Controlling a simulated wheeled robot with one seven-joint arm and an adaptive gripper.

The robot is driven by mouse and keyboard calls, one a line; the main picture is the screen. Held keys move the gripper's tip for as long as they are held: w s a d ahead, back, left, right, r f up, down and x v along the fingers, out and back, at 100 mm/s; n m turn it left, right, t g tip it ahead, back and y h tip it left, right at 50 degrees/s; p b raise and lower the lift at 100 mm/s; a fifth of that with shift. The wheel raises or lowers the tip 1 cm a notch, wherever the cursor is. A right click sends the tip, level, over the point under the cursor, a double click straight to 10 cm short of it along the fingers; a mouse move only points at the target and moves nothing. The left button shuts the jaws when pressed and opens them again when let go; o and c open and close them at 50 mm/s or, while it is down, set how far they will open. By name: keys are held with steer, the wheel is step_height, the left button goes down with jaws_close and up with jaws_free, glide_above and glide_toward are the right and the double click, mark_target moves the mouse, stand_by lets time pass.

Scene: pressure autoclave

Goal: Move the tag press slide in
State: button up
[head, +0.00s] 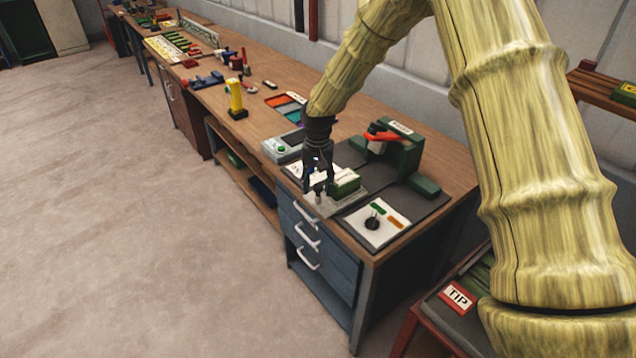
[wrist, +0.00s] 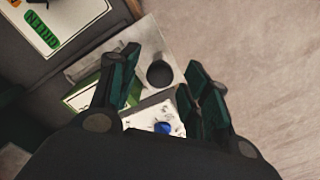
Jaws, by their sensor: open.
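The tag press (head: 398,152) is a dark green machine with a red lever, at the near end of the bench. Its slide (head: 322,207) is a light metal plate at the front, carrying a green block (head: 346,184). In the wrist view the plate (wrist: 151,42) bears a dark round knob (wrist: 160,74). My gripper (head: 318,190) is over the slide, pointing down. In the wrist view my gripper (wrist: 158,93) is open, one finger on each side of the knob; I cannot tell whether they touch it. The fingers partly hide the green block.
A white panel (head: 388,236) with a black dial and green and orange labels lies right of the slide. A grey device (head: 283,147) stands to the left, with a yellow post (head: 236,100) beyond. Blue drawers (head: 318,245) are below. The floor in front is clear.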

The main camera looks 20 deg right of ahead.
mark_target(350, 173)
jaws_close()
steer(key=w+d, duration=0.1)
steer(key=d, duration=0.2)
steer(key=w+d, duration=0.1)
steer(key=d, duration=0.3)
steer(key=w+d, duration=0.2)
steer(key=d, duration=0.2)
steer(key=shift+d, duration=0.15)
steer(key=shift+w+d+r, duration=0.1)
steer(key=shift+w, duration=0.05)
steer(key=shift+d, duration=0.1)
jaws_free()
steer(key=shift+d, duration=0.1)
